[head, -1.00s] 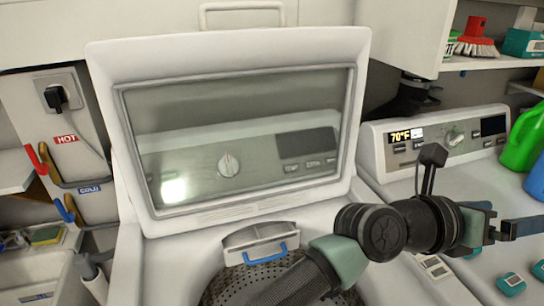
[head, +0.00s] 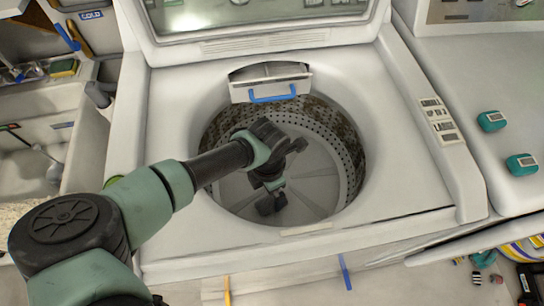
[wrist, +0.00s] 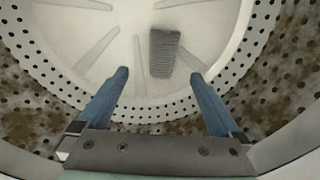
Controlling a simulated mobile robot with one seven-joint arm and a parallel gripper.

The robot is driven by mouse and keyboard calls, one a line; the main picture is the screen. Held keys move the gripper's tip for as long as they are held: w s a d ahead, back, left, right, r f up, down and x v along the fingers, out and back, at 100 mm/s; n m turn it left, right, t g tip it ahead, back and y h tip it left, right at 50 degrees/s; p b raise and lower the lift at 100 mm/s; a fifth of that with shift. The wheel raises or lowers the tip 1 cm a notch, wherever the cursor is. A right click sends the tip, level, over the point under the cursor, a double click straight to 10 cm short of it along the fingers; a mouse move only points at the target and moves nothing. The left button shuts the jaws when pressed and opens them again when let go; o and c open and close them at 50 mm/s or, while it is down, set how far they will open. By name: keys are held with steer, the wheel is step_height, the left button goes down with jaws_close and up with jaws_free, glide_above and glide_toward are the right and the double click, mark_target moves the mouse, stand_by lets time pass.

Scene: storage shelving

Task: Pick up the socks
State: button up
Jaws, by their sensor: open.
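A grey ribbed piece of cloth (wrist: 165,52), which looks like the socks, lies on the pale floor of the washer drum in the wrist view. My gripper (wrist: 159,75) is open, with its two blue fingers apart and nothing between them. The cloth is beyond the fingertips, slightly right of centre. In the head view my arm reaches down into the drum, and my gripper is mostly hidden by my wrist. A dark shape shows at its lower end there; I cannot tell whether it is the cloth.
The perforated drum wall (head: 345,150) surrounds my gripper. A dispenser drawer with a blue handle (head: 272,94) juts over the drum's back rim. The glass lid (head: 250,12) stands open behind. Teal boxes (head: 522,163) sit on the right machine; small striped items (head: 483,259) lie lower right.

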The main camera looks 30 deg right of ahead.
mark_target(270, 200)
step_height(270, 200, down, 8)
steer(key=shift+s+d+r+b, duration=0.1)
steer(key=shift+d+r+b, duration=0.05)
steer(key=shift+b, duration=0.3)
steer(key=shift+c, duration=0.2)
steer(key=c, duration=1.4)
